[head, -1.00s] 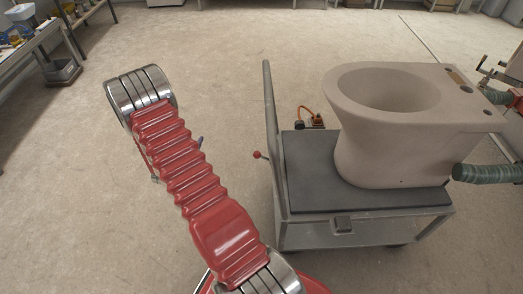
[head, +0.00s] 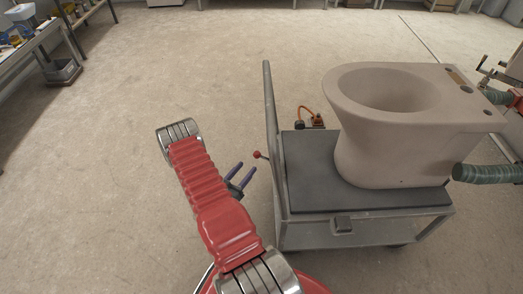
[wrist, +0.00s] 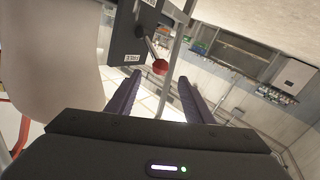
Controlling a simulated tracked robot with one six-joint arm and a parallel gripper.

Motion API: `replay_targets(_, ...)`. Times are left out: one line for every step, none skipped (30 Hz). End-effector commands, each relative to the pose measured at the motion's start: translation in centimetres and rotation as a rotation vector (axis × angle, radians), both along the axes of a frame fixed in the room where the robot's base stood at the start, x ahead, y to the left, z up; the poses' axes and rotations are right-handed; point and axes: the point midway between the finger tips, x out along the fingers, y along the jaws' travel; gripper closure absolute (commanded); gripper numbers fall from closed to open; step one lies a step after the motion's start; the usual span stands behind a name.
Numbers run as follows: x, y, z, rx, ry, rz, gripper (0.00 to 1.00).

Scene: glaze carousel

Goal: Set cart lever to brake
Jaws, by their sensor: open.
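The cart lever, a short metal rod with a red ball knob (head: 257,154), sticks out from the left side of the grey cart (head: 312,235). In the wrist view the red knob (wrist: 160,67) shows just beyond and between my fingertips, its rod leading up to a dark plate (wrist: 131,35) with two small white labels. I cannot read the labels surely. My gripper (head: 244,172) is open and empty, its purple fingers pointing toward the knob from the lower left in the head view. The fingers (wrist: 160,79) look apart from the knob.
A large beige toilet bowl (head: 395,140) stands on the cart's dark top. The cart's upright handle (head: 268,110) rises close beside the lever. An orange hose fitting (head: 312,120) lies behind the cart. Open floor (head: 150,70) is on the left; a workbench (head: 30,45) stands far left.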

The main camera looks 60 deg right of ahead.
Motion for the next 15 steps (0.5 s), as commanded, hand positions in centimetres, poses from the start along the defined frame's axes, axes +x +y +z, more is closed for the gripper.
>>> replay_targets(0.0, 0.0, 0.0, 0.000, -0.001, 0.001, 0.53)
replay_targets(0.0, 0.0, 0.0, 0.000, -0.001, 0.001, 0.53)
replay_targets(0.0, 0.0, 0.0, 0.001, -0.001, 0.001, 0.53)
replay_targets(0.1, 0.0, 0.0, 0.001, -0.001, 0.001, 0.53)
replay_targets(0.1, 0.0, 0.0, 0.001, -0.001, 0.001, 0.53)
replay_targets(0.1, 0.0, 0.0, 0.001, -0.001, 0.001, 0.53)
replay_targets(0.0, -0.1, 0.0, 0.001, -0.001, 0.001, 0.53)
replay_targets(0.0, -0.2, 0.0, 0.001, -0.001, 0.001, 0.53)
replay_targets(0.0, -0.3, 0.0, 0.001, -0.001, 0.001, 0.53)
replay_targets(0.0, -0.4, 0.0, 0.001, -0.002, 0.001, 0.53)
replay_targets(0.0, -0.6, 0.0, 0.001, -0.002, 0.001, 0.53)
replay_targets(0.0, -0.9, 0.0, 0.001, -0.002, 0.001, 0.53)
replay_targets(-0.1, -1.2, 0.0, 0.001, -0.003, 0.001, 0.53)
replay_targets(-0.1, -1.5, 0.0, 0.001, -0.003, 0.000, 0.53)
replay_targets(-0.2, -1.9, 0.0, 0.000, -0.003, -0.001, 0.53)
